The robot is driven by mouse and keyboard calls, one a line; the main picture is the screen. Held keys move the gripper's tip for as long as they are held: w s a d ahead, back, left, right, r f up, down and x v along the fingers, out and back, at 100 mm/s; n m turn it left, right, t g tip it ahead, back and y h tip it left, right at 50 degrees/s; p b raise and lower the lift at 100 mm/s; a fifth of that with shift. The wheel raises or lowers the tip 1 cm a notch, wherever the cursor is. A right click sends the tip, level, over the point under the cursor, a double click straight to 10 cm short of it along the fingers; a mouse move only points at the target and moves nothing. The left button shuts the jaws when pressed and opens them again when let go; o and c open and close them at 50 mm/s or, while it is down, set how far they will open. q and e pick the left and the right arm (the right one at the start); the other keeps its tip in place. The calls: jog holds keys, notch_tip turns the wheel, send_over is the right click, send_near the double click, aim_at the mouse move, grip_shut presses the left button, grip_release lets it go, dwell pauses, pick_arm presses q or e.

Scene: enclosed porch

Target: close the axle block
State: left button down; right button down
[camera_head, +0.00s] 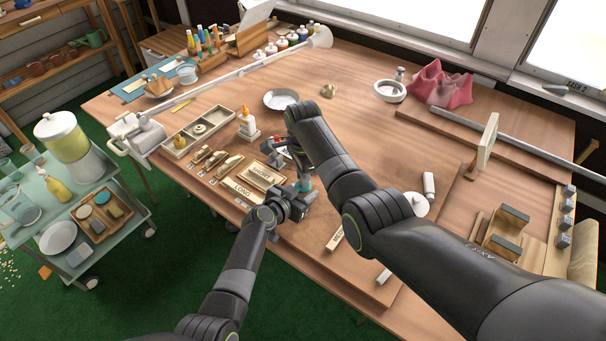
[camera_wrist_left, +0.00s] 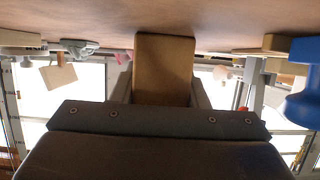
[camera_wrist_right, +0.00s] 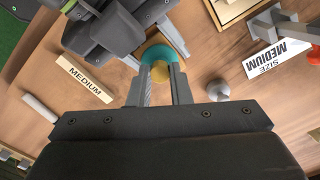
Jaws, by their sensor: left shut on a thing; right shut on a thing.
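My left gripper (camera_head: 291,203) is low over the near part of the table. In the left wrist view its fingers (camera_wrist_left: 160,92) are shut on a tan-brown block (camera_wrist_left: 165,62), which I take to be the axle block. My right gripper (camera_head: 299,166) reaches down from above beside the left one, partly hidden by its own arm. In the right wrist view its fingers (camera_wrist_right: 160,82) are shut on a round teal piece (camera_wrist_right: 163,52) with a yellow part (camera_wrist_right: 160,72). The teal piece also shows in the head view (camera_head: 304,184). The left gripper hides how the teal piece meets the block.
Wooden plates marked SHORT (camera_head: 262,176) and LONG (camera_head: 240,191) lie left of the grippers. A MEDIUM strip (camera_wrist_right: 84,80), a SIZE MEDIUM card (camera_wrist_right: 282,58) and a grey cone (camera_wrist_right: 218,90) are close by. A glue bottle (camera_head: 247,124) stands behind.

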jog(key=m, duration=0.3)
jog(key=shift+w+m, duration=0.1)
jog(key=shift+m, duration=0.2)
jog(key=c, duration=1.3)
grip_release()
jog(key=shift+o, duration=0.2)
notch_tip(320, 180, up, 12)
pick_arm(q)
jog(key=shift+c, duration=0.6)
grip_release()
pick_arm(e)
jog(key=shift+r, duration=0.1)
